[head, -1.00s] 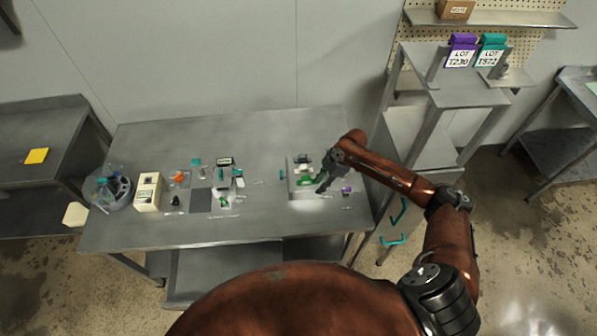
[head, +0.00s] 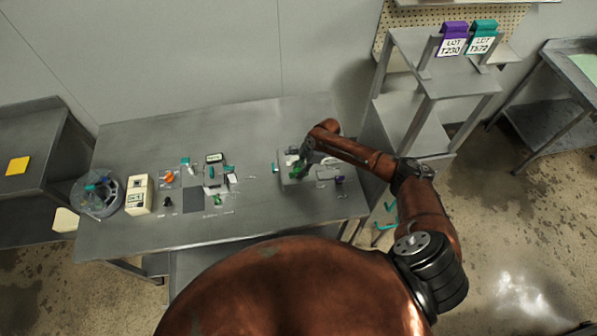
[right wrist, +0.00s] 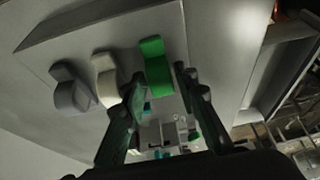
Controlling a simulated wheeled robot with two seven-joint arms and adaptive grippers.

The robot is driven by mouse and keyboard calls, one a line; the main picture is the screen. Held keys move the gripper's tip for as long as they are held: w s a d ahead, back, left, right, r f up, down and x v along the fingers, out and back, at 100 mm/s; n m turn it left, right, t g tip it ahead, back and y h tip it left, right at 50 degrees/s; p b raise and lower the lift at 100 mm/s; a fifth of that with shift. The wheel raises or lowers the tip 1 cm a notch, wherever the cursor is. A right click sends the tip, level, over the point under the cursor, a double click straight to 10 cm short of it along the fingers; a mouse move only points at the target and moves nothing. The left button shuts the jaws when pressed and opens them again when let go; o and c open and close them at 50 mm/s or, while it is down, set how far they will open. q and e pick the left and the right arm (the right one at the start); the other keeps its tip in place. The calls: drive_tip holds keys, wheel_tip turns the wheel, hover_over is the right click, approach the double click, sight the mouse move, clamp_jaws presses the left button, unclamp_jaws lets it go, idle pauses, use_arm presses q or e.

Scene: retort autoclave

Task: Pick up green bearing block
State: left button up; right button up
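The green bearing block (right wrist: 155,62) shows in the right wrist view, standing on a pale grey surface at the end of a row of similar blocks. A white block (right wrist: 105,80) and a grey block (right wrist: 71,90) stand to its left. My right gripper (right wrist: 163,84) is open, with its fingertips on either side of the green block's near end. I cannot tell whether they touch it. In the head view my right gripper (head: 302,168) is low over the grey tray (head: 296,182) at the table's right and hides most of the blocks. My left gripper is out of view.
The steel table (head: 250,125) has free room along its back. Several small parts, a cream box (head: 139,195) and a round bin (head: 97,194) stand on its left half. A small purple part (head: 339,180) lies right of the tray. A grey shelf stand (head: 400,120) rises on the right.

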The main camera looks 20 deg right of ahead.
drive_tip(key=shift+f, duration=0.1)
drive_tip(key=c, duration=0.3)
clamp_jaws()
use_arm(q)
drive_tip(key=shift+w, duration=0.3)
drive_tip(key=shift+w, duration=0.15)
